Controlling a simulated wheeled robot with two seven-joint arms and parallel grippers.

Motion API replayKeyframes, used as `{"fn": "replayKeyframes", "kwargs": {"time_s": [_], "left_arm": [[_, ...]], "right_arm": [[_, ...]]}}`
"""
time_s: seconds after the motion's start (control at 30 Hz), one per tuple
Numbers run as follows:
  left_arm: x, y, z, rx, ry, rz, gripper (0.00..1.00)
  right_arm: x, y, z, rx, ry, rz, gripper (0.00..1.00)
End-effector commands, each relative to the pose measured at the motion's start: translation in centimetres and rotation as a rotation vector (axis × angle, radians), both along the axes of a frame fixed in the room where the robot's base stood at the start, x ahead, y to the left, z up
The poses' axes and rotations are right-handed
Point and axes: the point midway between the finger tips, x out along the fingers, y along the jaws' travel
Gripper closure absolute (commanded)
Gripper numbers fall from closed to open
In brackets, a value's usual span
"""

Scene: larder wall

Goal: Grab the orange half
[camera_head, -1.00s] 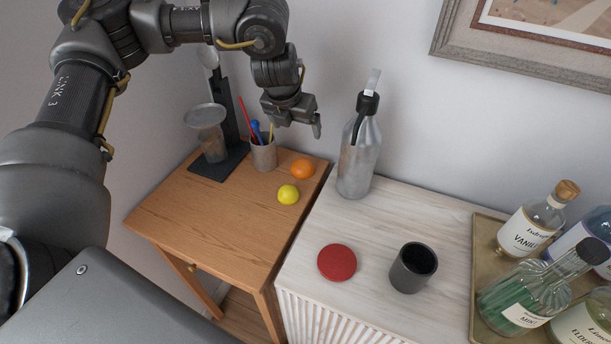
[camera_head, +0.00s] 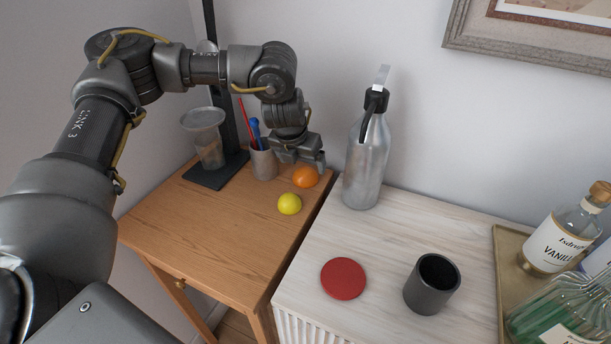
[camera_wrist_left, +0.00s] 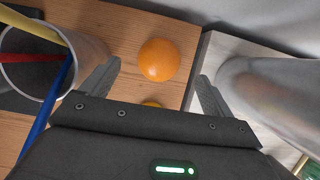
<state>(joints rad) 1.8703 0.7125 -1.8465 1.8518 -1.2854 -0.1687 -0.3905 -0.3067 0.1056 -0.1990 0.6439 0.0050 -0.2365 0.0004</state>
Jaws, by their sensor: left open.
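The orange half (camera_head: 305,177) sits on the wooden table near its right back edge. It also shows in the left wrist view (camera_wrist_left: 158,60), between and beyond the two fingers. My left gripper (camera_head: 300,163) is open and empty, just above and behind the orange half in the head view. In the left wrist view its fingers (camera_wrist_left: 160,88) stand apart, and neither visibly touches the fruit. My right gripper does not show.
A lemon half (camera_head: 289,204) lies close in front of the orange. A cup with straws (camera_head: 263,164) stands left of the gripper, and a siphon bottle (camera_head: 364,165) stands right. A red disc (camera_head: 343,279) and dark cup (camera_head: 431,285) are on the pale cabinet.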

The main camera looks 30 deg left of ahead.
Motion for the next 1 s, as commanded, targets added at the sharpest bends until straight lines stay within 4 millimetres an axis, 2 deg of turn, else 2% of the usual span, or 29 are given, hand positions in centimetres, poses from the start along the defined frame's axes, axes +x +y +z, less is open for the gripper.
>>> {"fn": "replayKeyframes", "kwargs": {"time_s": [0.23, 0.37, 0.67, 1.0], "left_arm": [[0.6, 0.0, -3.0, 0.003, 0.003, 0.001, 0.12], [1.3, 0.0, -4.5, 0.000, 0.002, 0.001, 0.12], [1.5, 0.0, -4.9, 0.000, 0.000, 0.001, 0.12], [1.4, 0.0, -4.9, 0.001, 0.000, 0.001, 0.57]], "right_arm": [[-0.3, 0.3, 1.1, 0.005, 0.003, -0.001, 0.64], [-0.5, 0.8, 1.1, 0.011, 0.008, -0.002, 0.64], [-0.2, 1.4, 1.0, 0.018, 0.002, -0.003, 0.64], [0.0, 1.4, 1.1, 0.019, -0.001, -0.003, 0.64]]}}
